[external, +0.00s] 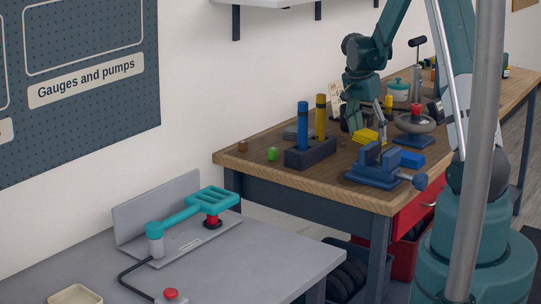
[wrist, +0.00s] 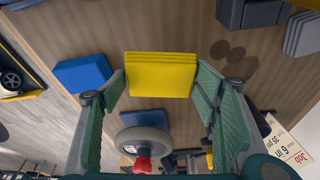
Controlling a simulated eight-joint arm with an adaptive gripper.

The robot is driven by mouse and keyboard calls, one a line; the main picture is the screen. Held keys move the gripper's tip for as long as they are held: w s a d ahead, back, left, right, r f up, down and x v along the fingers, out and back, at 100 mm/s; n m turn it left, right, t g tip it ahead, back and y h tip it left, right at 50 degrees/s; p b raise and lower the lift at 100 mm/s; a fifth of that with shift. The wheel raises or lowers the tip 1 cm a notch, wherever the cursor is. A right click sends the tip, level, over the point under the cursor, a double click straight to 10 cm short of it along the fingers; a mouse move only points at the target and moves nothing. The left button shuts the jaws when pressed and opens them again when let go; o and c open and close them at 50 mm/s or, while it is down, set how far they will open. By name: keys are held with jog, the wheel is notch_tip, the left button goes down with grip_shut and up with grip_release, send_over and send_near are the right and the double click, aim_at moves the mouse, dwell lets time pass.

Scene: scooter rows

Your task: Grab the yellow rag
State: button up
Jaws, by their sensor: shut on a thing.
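The yellow rag (wrist: 160,75) is a folded, layered block in the wrist view, spanning the gap between my fingertips. It also shows in the external view (external: 364,136), low at the wooden bench top below my gripper. My gripper (external: 370,130) points down at it. In the wrist view my gripper (wrist: 160,82) has its green fingers on the rag's left and right sides, shut on it. I cannot tell whether the rag is touching the bench.
A dark holder (external: 310,153) with blue and yellow cylinders is to the left. A grey wheel with a red hub (wrist: 142,141) and a job card (wrist: 288,148) are close by.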

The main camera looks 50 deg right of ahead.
aim_at(369, 134)
jog(key=shift+r, duration=3)
